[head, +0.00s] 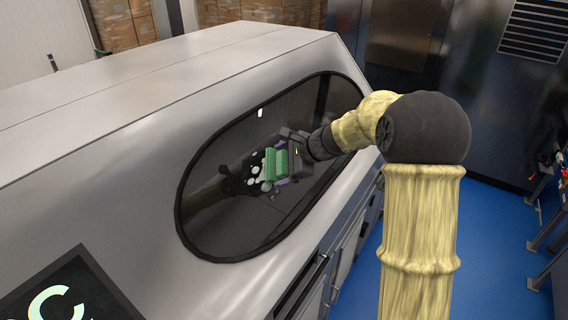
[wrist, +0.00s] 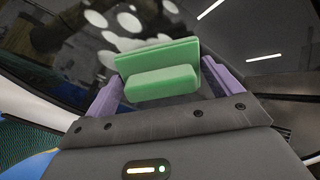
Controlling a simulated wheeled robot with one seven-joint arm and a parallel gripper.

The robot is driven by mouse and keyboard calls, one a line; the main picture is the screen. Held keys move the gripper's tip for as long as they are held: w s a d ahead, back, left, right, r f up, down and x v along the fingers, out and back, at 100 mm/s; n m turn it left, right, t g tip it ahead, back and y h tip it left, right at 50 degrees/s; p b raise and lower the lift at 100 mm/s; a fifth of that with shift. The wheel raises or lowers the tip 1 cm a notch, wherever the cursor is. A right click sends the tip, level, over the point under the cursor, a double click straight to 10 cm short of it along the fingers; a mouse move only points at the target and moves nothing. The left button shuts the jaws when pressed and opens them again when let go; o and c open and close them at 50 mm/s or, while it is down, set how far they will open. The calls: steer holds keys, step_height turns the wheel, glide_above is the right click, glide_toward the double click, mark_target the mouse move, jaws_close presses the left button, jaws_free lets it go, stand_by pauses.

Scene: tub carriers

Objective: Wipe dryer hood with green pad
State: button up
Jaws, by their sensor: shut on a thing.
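The dryer hood (head: 150,110) is a large silver-grey sloped cover with a dark oval window (head: 235,215) in its front face. My gripper (head: 277,165) is in front of this window. It is shut on the green pad (head: 270,163). In the wrist view the green pad (wrist: 162,80) sits between two purple fingers, with a block-shaped grip and a wider flat plate beyond it. The plate faces the dark glossy window (wrist: 230,40). I cannot tell whether the pad touches the glass. Pale round spots (wrist: 128,22) show on the window beside the pad.
Cardboard boxes (head: 120,25) stand behind the hood. Blue floor (head: 490,255) is clear at the right, with a rack (head: 548,205) at the far right edge.

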mark_target(270, 172)
steer(key=shift+s+a, duration=0.1)
steer(key=shift+s+a+f+b, duration=0.1)
steer(key=shift+s+a+b, duration=0.3)
steer(key=shift+b, duration=0.1)
steer(key=shift+s+a+b, duration=0.45)
steer(key=shift+s+a, duration=0.15)
steer(key=shift+s, duration=0.3)
steer(key=shift+s+a+b, duration=0.4)
steer(key=shift+s+a, duration=0.15)
steer(key=shift+s, duration=0.15)
steer(key=shift+s+a+b, duration=0.4)
steer(key=shift+s+a, duration=0.1)
steer(key=shift+s, duration=0.2)
steer(key=shift+s+a+b, duration=0.75)
steer(key=shift+s+a, duration=0.35)
steer(key=shift+s, duration=0.2)
